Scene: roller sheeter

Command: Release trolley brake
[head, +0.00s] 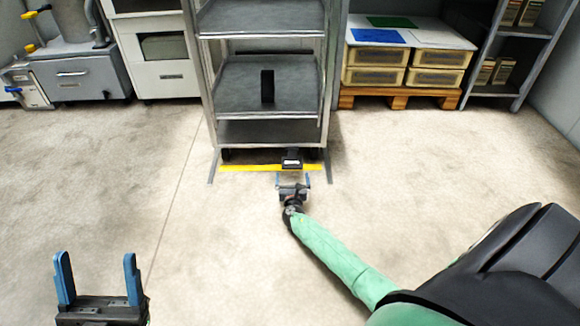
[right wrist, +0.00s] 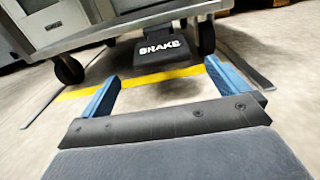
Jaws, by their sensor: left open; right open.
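The trolley (head: 268,130) is a grey metal shelf rack on black wheels, standing at the back centre. Its brake pedal (head: 292,158) is a black plate low at the front edge. In the right wrist view the pedal (right wrist: 162,55) shows white lettering "BRAKE". My right gripper (head: 293,182) is open and empty just in front of the pedal, near the floor. In the right wrist view its blue fingers (right wrist: 162,92) lie on either side of the pedal's lower edge, apart from it. My left gripper (head: 97,280) is open and empty at the lower left, far from the trolley.
A yellow floor line (head: 245,168) runs under the trolley's front, with grey floor strips at its sides. Crates (head: 437,58) stand on a wooden pallet (head: 400,92) at the right. Grey cabinets (head: 80,78) stand at the left. The floor between is clear.

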